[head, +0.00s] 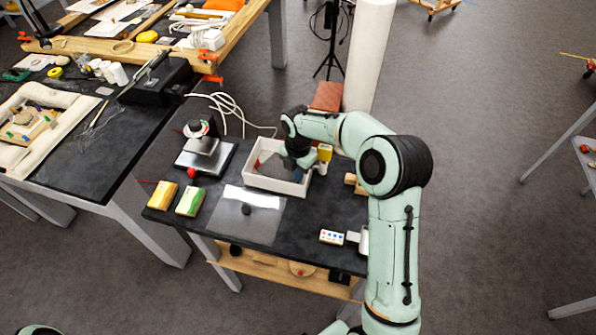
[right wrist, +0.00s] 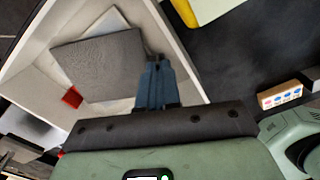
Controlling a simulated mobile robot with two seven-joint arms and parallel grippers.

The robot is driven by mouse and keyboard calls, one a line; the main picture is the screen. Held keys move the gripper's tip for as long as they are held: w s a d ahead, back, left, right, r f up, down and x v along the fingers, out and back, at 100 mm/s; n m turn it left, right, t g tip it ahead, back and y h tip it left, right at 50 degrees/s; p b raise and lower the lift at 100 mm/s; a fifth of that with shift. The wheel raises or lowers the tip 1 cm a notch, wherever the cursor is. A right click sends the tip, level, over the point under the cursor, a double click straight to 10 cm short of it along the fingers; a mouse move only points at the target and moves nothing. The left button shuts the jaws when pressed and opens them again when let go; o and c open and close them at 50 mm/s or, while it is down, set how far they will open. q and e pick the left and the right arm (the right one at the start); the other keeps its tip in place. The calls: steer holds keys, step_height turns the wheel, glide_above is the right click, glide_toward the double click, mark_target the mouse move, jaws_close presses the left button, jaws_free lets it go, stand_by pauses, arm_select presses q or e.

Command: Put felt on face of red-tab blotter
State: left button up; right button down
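A white open tray (head: 262,184) stands on the dark table in the head view. Inside it a grey square, seemingly the felt (right wrist: 100,65), lies over a paler sheet (right wrist: 108,22). A small red tab (right wrist: 72,97) shows beside the felt's near left edge; what it belongs to is mostly hidden. My right gripper (right wrist: 155,68) reaches into the tray, its blue-grey fingers close together at the felt's right corner. They look closed on that corner, though the contact is partly hidden. My left gripper is not in view.
A clear sheet (head: 262,222) bears a small dark knob. A stand with a dial (head: 204,145) is behind. A white box with coloured dots (head: 332,237) lies front right.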

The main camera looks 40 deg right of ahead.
steer(key=c, duration=1.3)
jaws_free()
steer(key=shift+o, duration=0.2)
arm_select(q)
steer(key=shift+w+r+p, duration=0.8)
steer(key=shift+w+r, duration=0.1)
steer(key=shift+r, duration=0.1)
arm_select(e)
step_height(320, 180, up, 13)
steer(key=shift+r, duration=0.15)
steer(key=shift+a, duration=0.1)
